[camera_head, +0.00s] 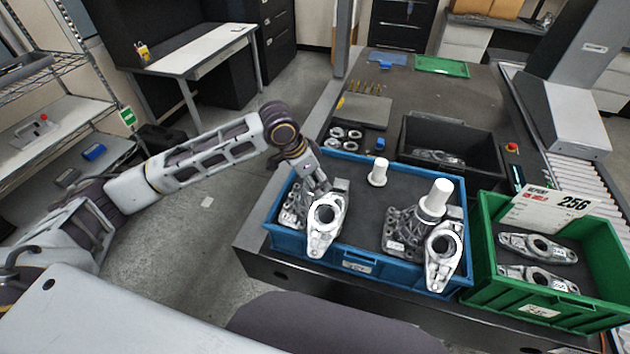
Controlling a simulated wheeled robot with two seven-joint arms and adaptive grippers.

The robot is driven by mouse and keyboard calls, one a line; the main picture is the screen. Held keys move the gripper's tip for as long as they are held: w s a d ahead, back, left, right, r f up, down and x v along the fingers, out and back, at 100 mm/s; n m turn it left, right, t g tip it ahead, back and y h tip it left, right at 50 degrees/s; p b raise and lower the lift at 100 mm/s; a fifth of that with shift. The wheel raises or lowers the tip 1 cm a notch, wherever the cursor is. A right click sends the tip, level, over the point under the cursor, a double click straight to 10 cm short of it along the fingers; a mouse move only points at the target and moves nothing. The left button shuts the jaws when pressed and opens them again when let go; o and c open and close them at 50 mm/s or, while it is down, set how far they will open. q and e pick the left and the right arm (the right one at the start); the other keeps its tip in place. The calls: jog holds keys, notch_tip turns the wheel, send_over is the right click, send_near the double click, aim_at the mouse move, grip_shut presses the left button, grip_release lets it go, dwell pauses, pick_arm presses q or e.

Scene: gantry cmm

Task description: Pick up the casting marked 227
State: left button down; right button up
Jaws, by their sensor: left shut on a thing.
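A blue tray (357,266) on the dark table holds the castings. My left gripper (321,191) reaches down into its left part and is shut on a light grey casting with a round hole (323,235), which slants over the tray's front wall. A ribbed bracket casting (293,206) lies just left of it, partly hidden by the gripper. On the right of the tray are another ribbed bracket casting (402,234) and another holed casting (442,260). Small labels show on castings, but I cannot read the number 227 on any. My right gripper is not in view.
White posts stand in the tray, a short one (378,173) and a taller one (435,198). A black bin (483,140) stands behind. Rings (336,133) lie beyond the tray.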

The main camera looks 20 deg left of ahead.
pick_arm(q)
notch_tip(320, 180, up, 9)
jog(key=shift+w+f, duration=0.15)
jog(key=shift+w, duration=0.05)
dwell(0.3)
